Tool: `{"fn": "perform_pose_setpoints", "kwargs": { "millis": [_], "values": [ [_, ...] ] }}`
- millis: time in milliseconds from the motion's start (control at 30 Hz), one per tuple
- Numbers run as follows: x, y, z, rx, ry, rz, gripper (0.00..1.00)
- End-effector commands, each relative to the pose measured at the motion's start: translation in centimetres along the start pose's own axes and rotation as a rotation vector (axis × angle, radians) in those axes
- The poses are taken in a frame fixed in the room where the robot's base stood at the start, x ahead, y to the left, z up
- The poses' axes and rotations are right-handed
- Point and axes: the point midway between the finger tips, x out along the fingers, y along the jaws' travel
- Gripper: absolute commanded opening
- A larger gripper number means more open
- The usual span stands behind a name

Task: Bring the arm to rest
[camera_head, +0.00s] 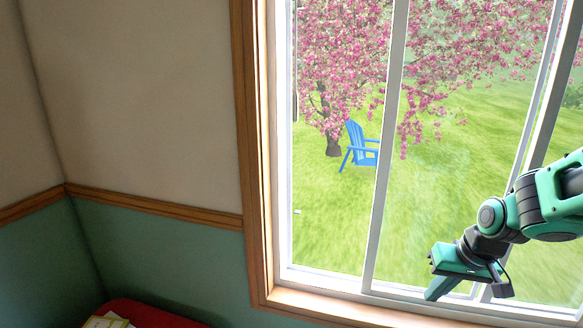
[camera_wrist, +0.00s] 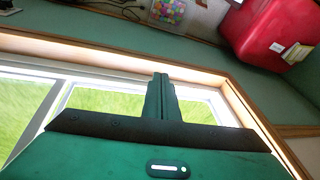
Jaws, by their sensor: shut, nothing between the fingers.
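My gripper (camera_head: 437,290) is at the lower right of the head view, at the end of my green and black arm. It appears in front of the lower part of the window, pointing down and to the left. In the wrist view, the two fingers of my gripper (camera_wrist: 162,82) are together with nothing between them. The upper part of my arm runs out of the head view at the right edge.
A wood-framed window (camera_head: 256,150) fills the right side, with a sill (camera_head: 340,308) below. A red container (camera_wrist: 270,32) and a clear box of colourful items (camera_wrist: 172,14) show in the wrist view. The wall (camera_head: 140,90) at left is bare.

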Motion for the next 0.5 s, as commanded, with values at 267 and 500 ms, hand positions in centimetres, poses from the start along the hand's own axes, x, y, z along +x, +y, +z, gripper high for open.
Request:
{"fn": "perform_pose_setpoints", "kwargs": {
  "millis": [267, 500],
  "values": [
    [-8.2, 7.0, 9.2, 0.208, -0.134, 0.184, 0.0],
    [-12.4, 9.0, 16.0, 0.377, -0.228, 0.228, 0.0]
  ]
}}
